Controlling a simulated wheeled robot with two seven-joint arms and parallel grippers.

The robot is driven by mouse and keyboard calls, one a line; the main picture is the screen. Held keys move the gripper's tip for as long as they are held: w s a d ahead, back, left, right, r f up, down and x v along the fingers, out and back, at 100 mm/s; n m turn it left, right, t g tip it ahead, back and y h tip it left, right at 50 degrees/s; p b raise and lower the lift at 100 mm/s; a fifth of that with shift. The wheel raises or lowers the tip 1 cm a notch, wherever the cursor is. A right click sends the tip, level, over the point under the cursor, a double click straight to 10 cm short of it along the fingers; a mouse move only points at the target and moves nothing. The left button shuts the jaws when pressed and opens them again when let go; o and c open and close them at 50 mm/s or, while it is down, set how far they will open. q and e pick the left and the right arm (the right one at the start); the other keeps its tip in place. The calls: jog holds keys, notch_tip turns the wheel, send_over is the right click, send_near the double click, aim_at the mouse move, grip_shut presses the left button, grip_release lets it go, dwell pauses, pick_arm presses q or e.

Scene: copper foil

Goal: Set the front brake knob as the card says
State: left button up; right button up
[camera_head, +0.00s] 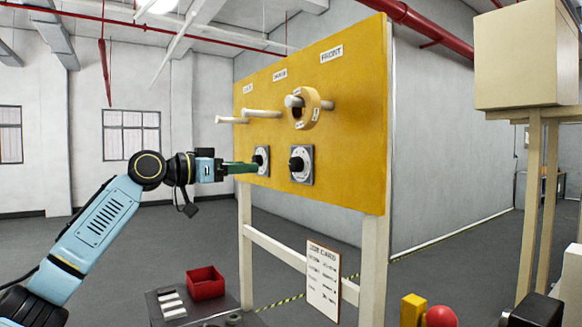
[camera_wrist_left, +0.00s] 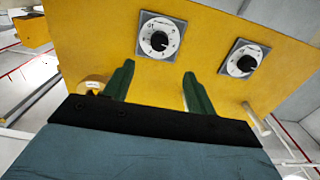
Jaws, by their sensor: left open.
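A yellow panel (camera_head: 350,140) stands ahead, with a FRONT label (camera_head: 331,54) at its upper right. Two black knobs on pale dial plates sit low on it: a right knob (camera_head: 297,164) and a left knob (camera_head: 260,157). My wrist view seems inverted; it shows one dial (camera_wrist_left: 160,38) beyond my fingertips and another dial (camera_wrist_left: 244,58) to the right. My left gripper (camera_head: 253,168) is open and empty, pointing at the panel; its fingers (camera_wrist_left: 159,69) stand apart. A white card (camera_head: 323,280) hangs below the panel; its small text is unreadable. My right gripper is not visible.
A ringed peg (camera_head: 301,108) and two pale pegs (camera_head: 262,114) (camera_head: 232,120) jut out above the knobs. A red bin (camera_head: 205,283) sits on a dark table at lower left. A beige box (camera_head: 526,55) on posts stands right. The floor left is open.

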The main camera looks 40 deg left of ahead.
aim_at(292, 166)
pick_arm(q)
jog(key=p+x, duration=0.7)
jog(key=x, duration=0.5)
jog(key=shift+w+d+f+p, duration=0.1)
jog(key=shift+w+d+p, duration=0.05)
jog(key=shift+w+p, duration=0.15)
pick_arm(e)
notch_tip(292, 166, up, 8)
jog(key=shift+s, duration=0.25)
pick_arm(q)
jog(key=c, duration=1)
